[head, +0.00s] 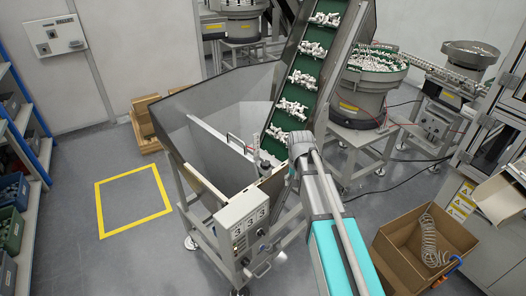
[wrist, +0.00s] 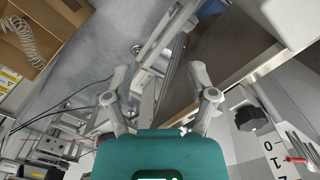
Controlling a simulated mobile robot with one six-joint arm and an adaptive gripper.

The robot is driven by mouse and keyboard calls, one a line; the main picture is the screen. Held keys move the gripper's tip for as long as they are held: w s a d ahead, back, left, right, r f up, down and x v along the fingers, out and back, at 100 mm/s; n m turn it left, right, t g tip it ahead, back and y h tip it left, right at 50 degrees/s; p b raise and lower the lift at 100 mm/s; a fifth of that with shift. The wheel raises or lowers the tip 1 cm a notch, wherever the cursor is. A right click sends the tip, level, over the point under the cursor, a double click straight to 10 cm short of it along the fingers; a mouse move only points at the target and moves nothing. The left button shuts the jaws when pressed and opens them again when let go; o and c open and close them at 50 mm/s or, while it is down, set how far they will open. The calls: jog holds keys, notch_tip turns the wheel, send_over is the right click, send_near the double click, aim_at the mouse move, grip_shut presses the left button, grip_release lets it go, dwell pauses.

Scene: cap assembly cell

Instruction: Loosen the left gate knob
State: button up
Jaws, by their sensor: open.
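In the wrist view, my gripper (wrist: 158,76) is open, its two fingers apart with nothing between them. I cannot tell whether this is the left gate knob. In the head view, my arm reaches to the hopper's (head: 215,85) near right edge, and its end hides the gripper's fingers.
A control box (head: 243,228) is mounted on the hopper's front. The green inclined conveyor (head: 302,80) with white parts rises behind my arm. A cardboard box (head: 405,255) with a coiled hose stands at right. The yellow-marked floor square (head: 135,200) at left is clear.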

notch_tip(320, 180, up, 14)
jog(key=p, duration=1.2)
send_over(266, 163)
jog(key=shift+a+r+m+p, duration=0.1)
jog(key=shift+r+m+p, duration=0.05)
jog(key=shift+m+p, duration=0.2)
jog(key=shift+f, duration=0.2)
notch_tip(266, 163, down, 14)
jog(key=b, duration=1.3)
jog(key=shift+r+b, duration=0.25)
jog(key=shift+b, duration=0.1)
